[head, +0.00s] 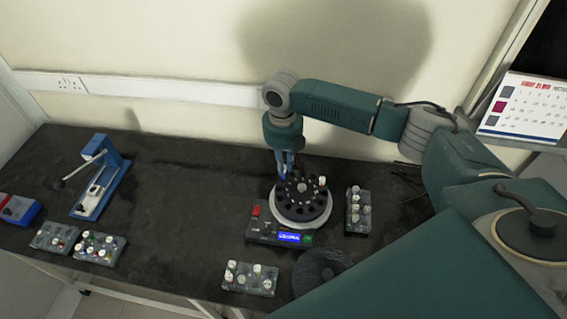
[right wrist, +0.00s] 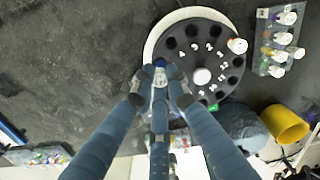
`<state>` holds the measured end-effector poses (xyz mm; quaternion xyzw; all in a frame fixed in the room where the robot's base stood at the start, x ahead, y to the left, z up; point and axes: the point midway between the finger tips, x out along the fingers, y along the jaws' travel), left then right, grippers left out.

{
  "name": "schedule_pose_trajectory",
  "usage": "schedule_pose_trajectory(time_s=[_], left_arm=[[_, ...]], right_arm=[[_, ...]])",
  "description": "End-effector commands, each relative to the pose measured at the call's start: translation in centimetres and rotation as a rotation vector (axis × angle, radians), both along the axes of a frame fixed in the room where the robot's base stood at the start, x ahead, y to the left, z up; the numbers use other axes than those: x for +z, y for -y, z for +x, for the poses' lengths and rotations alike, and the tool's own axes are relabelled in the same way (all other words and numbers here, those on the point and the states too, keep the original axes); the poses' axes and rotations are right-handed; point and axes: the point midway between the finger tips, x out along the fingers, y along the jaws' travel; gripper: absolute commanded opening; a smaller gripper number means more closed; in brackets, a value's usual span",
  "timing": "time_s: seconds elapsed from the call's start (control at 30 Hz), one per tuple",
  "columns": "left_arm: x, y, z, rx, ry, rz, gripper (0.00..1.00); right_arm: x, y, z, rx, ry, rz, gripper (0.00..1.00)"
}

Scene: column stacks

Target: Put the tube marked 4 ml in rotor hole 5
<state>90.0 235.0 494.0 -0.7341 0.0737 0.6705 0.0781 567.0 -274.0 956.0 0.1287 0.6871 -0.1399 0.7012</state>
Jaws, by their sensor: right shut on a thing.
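The dark rotor (head: 318,207) sits on the centrifuge with a lit blue display (head: 290,238). Its ring of numbered holes also shows in the right wrist view (right wrist: 201,72). My right gripper (head: 285,172) is at the rotor's back left edge. In the right wrist view it is shut on a tube with a blue cap (right wrist: 160,63), over or beside the rotor's left rim. The mark on this tube is too small to read, and I cannot tell if its lower end is in a hole. A white-capped tube (head: 322,181) stands in the rotor's right side. My left gripper is not in view.
A tube rack (head: 367,222) stands right of the centrifuge, another (head: 232,284) in front. Two more racks (head: 113,256) (head: 43,249) and a blue-and-white device (head: 98,200) are at left. A round dark disc (head: 318,268) lies front right. The bench between is clear.

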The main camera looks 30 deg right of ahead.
Motion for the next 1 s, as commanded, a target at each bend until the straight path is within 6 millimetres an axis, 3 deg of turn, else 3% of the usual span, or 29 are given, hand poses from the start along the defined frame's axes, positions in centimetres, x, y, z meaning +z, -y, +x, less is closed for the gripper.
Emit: schedule_pose_trajectory(time_s=[1.0], left_arm=[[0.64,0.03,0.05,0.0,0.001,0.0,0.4]], right_arm=[[-0.11,-0.01,0.01,0.0,0.0,0.001,0.06]])
